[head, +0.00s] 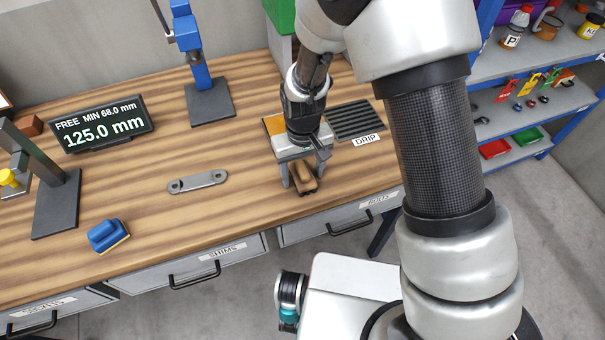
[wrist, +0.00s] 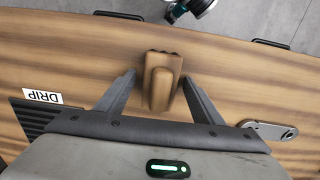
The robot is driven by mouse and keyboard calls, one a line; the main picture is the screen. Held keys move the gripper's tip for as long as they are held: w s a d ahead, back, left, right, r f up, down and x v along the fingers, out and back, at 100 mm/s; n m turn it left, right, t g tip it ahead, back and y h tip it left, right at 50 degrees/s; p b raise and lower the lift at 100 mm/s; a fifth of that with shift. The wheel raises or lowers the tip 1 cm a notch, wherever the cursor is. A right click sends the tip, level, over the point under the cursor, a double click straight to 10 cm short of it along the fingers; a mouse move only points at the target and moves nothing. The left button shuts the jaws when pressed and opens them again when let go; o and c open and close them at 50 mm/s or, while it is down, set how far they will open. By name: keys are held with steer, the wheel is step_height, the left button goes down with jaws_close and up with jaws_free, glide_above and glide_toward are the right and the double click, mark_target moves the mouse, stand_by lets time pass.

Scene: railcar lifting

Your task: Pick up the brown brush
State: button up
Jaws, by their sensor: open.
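The brown brush (head: 303,178) lies on the wooden workbench near its front edge. In the wrist view the brush (wrist: 160,82) shows as a brown block with a raised, rounded handle, between my two spread fingers. My gripper (head: 303,182) points down over the brush. In the wrist view my gripper (wrist: 159,92) is open, with a finger on each side of the brush and a gap visible on both sides. I cannot tell how far the fingertips are above the bench.
A grey link plate (head: 198,182) lies left of the brush, and a blue brush (head: 108,235) farther left. A black ribbed drip mat (head: 354,121) lies behind right. A display (head: 103,124) and a blue stand (head: 199,80) stand at the back. Bare bench lies between the link plate and my gripper.

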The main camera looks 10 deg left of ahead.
mark_target(303, 168)
steer(key=c, duration=1.2)
step_height(303, 168, up, 10)
steer(key=shift+r, duration=0.1)
steer(key=o, duration=0.5)
steer(key=c, duration=0.3)
